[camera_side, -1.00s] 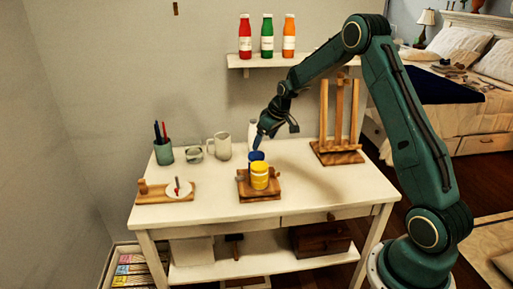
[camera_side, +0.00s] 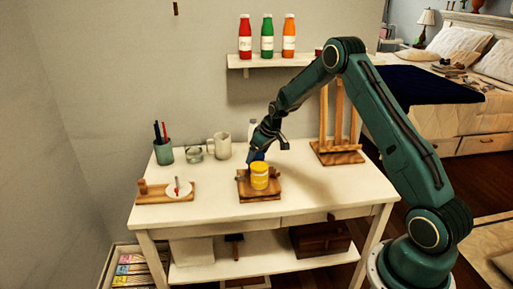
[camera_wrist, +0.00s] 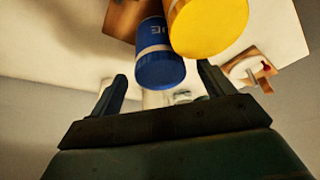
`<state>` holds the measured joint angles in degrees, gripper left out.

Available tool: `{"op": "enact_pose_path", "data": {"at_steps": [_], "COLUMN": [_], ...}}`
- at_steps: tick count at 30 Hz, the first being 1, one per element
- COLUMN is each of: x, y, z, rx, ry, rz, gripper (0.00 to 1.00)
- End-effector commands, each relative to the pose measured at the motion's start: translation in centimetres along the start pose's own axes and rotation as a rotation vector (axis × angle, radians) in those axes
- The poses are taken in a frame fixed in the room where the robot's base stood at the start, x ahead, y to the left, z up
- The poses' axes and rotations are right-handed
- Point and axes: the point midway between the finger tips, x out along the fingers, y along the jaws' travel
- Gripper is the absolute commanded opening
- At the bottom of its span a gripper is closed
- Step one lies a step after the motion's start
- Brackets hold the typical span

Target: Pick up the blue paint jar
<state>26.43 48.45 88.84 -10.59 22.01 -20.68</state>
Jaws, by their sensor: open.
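The blue paint jar (camera_wrist: 158,58) has a blue lid and a label with white lettering. In the wrist view it lies between the two fingers of my gripper (camera_wrist: 162,73), its lid end towards me. The fingers are apart and I see no clear contact with the jar. In the side view my gripper (camera_side: 254,152) is down at the jar, behind the yellow jar (camera_side: 259,178). There the blue jar is mostly hidden by the gripper and the yellow jar. The yellow jar also shows close beside the blue one in the wrist view (camera_wrist: 208,25).
The jars stand on a small wooden board (camera_side: 262,197) on the white table (camera_side: 215,205). A pen cup (camera_side: 164,154), a glass jar (camera_side: 195,154) and a mug (camera_side: 221,146) stand left. A wooden easel (camera_side: 338,150) stands right. The table's front right is clear.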

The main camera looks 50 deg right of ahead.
Motion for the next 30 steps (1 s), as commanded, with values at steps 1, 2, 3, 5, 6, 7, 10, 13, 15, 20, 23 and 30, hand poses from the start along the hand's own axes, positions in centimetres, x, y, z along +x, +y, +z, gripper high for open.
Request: {"op": "enact_pose_path", "data": {"at_steps": [1,2,3,5,6,7,10,13,15,20,23,30], "x": [0.5,0.8,1.2,1.9,2.4,2.7,3.6,4.2,4.4,4.5,4.5,4.4], "y": [0.0,-0.1,-0.1,-0.1,-0.1,-0.1,-0.1,0.0,0.0,0.0,0.0,0.0], "z": [0.0,0.0,0.0,0.1,0.1,0.1,0.1,0.1,0.0,0.0,0.0,0.1], "rx": [0.0,0.0,0.0,0.0,0.0,0.0,0.0,0.0,0.0,0.0,0.0,0.0], "ry": [-0.001,-0.001,-0.001,-0.002,-0.001,-0.002,-0.002,-0.001,0.0,0.0,0.0,0.0], "rz": [-0.001,0.0,0.0,-0.001,0.0,0.0,0.0,0.0,0.001,0.001,0.001,0.0], "gripper": [0.81,0.81,0.81,0.81,0.81,0.81,0.81,0.81,0.81,0.81,0.81,0.81]}}
